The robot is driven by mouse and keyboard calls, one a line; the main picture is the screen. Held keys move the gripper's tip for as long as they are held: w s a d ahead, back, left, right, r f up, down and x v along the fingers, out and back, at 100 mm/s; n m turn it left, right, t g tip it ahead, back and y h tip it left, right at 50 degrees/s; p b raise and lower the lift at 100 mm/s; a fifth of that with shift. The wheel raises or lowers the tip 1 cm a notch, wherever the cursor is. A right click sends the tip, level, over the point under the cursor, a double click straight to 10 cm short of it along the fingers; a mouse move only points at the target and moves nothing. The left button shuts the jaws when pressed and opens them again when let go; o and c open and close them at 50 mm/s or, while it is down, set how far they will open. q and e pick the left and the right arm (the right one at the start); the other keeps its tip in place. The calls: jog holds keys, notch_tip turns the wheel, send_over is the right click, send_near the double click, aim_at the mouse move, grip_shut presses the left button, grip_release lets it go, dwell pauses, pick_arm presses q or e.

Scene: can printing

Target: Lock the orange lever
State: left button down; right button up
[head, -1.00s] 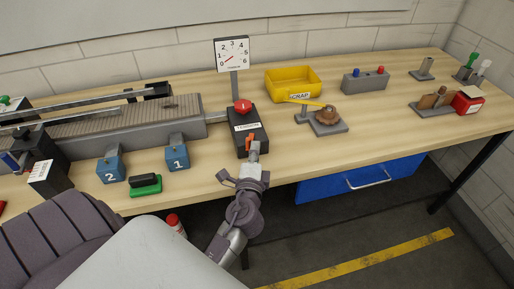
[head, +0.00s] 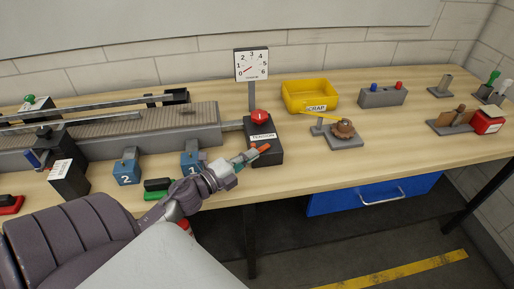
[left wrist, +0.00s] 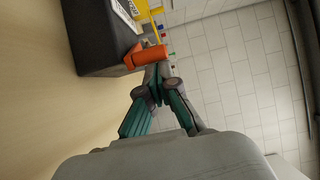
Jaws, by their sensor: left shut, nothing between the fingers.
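The orange lever (head: 263,149) is on the front of the black tension box (head: 266,157), below its red knob (head: 259,117). It points to the right in the head view. In the left wrist view the orange lever (left wrist: 146,55) sticks out from the black box (left wrist: 95,35). My left gripper (head: 247,157) is shut and empty, with its fingertips at the lever's left side. In the left wrist view the fingertips (left wrist: 157,75) are right by the lever; I cannot tell whether they touch it. My right gripper is not in view.
Blue weights 1 (head: 191,163) and 2 (head: 127,171) stand left of the box. A tension dial (head: 251,63) rises behind it. A yellow scrap bin (head: 310,98) and a grey fixture (head: 343,142) stand to its right. The table front right of the box is clear.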

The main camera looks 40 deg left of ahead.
pick_arm(q)
jog(key=shift+a+f+m+g+h, duration=0.15)
jog(key=shift+a+m+h, duration=0.25)
jog(key=shift+h, duration=0.2)
jog(key=shift+a+r+m+g+h, duration=0.15)
jog(key=shift+a+m+h, duration=0.2)
jog(key=shift+h, duration=0.25)
jog(key=shift+w+a, duration=0.2)
jog(key=shift+a, duration=0.35)
jog(key=shift+w+a, duration=0.15)
jog(key=shift+a, duration=0.4)
jog(key=shift+w+a, duration=0.1)
jog(key=shift+a, duration=0.05)
jog(key=shift+f, duration=0.1)
